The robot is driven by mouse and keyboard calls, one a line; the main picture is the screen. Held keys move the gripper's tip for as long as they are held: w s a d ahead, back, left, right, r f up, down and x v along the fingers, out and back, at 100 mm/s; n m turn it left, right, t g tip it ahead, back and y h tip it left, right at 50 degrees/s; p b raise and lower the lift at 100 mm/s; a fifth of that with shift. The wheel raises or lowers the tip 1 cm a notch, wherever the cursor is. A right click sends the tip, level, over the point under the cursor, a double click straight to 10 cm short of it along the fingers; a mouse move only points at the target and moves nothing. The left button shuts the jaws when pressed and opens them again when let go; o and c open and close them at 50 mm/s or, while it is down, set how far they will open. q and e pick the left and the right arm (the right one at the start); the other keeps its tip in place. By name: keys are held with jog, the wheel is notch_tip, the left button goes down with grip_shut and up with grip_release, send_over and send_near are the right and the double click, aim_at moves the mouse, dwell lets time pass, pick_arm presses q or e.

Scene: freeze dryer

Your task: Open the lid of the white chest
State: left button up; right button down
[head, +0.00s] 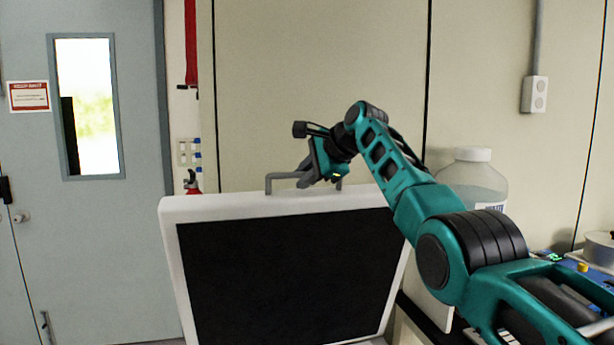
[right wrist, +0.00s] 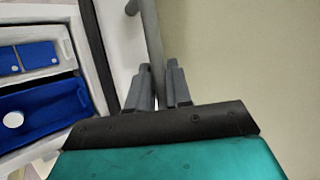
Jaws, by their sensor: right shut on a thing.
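The white chest's lid (head: 175,270) stands raised in the middle of the head view, its black inner panel (head: 290,275) facing me. A grey bar handle (head: 283,176) sticks up from the lid's top edge. My right gripper (head: 308,179) is shut on this handle. In the right wrist view the handle (right wrist: 152,45) runs between the two fingers of the gripper (right wrist: 158,85). The chest's open inside, with blue things (right wrist: 40,100) in it, shows at the left of that view. My left gripper is out of view.
A large white-capped bottle (head: 470,180) stands behind my right arm. A beige wall (head: 320,90) is behind the lid. A grey door (head: 110,240) is at the left. Small items crowd the counter at the right.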

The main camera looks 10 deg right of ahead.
jog(key=shift+f, duration=0.2)
jog(key=c, duration=1.1)
grip_release()
jog(key=shift+s, duration=0.1)
jog(key=shift+s+d+r+b, duration=0.25)
jog(key=shift+s+r+b, duration=0.05)
jog(key=shift+b, duration=0.35)
jog(key=shift+b+v, duration=1.5)
jog(key=shift+v, duration=4.6)
jog(key=shift+a+r, duration=0.15)
